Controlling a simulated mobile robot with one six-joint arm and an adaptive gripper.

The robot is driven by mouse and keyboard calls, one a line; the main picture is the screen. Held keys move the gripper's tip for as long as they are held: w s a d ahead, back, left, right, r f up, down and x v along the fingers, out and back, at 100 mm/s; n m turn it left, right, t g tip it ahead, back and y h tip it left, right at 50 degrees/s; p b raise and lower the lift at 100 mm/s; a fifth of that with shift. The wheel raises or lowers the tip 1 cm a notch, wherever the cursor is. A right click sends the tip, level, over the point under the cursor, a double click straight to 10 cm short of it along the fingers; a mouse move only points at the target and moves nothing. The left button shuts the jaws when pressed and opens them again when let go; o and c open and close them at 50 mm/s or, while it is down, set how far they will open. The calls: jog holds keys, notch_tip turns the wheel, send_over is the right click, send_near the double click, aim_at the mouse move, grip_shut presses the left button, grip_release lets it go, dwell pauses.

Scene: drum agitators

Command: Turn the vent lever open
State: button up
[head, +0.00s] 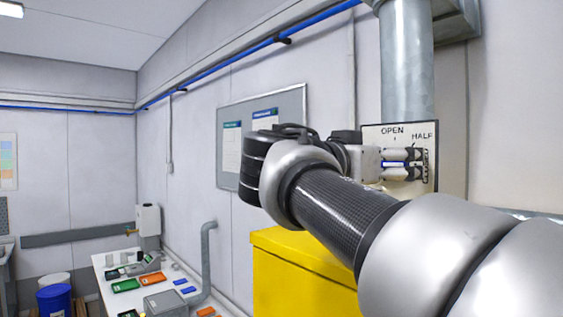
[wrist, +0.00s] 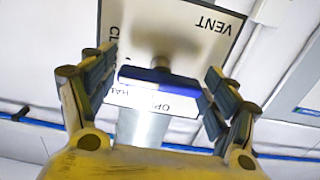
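The vent plate (head: 370,133) is a white panel with a dark edge on the wall, below a grey duct. It shows OPEN and HALF. In the wrist view the plate (wrist: 215,52) is upside down, with VENT and partly hidden lettering. The lever has a dark blue bar (wrist: 158,76) in front of a blurred grey hub. My gripper (head: 408,164) is in front of the plate. In the wrist view my gripper (wrist: 163,82) is open, with one finger near each end of the bar. I cannot tell whether the fingers touch it. The lever's setting is unclear.
A yellow cabinet (head: 290,275) stands below my arm. A notice board (head: 285,108) hangs on the wall left of the plate. A white bench (head: 100,262) with small coloured items and a blue drum (head: 55,299) are at the lower left.

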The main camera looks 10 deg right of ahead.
jog(key=c, duration=0.8)
jog(key=shift+n, duration=0.3)
jog(key=n, duration=0.2)
jog(key=shift+a+n+b, duration=0.1)
jog(key=shift+n+b, duration=0.2)
jog(key=shift+b, duration=0.1)
jog(key=n, duration=0.3)
jog(key=shift+n, duration=0.4)
jog(key=n+p, duration=0.1)
jog(key=n, duration=0.4)
jog(key=shift+w, duration=0.1)
jog(key=n+p, duration=0.1)
jog(key=n, duration=0.4)
jog(key=shift+f+n+p, duration=0.1)
jog(key=shift+n+p, duration=0.2)
jog(key=shift+n, duration=0.1)
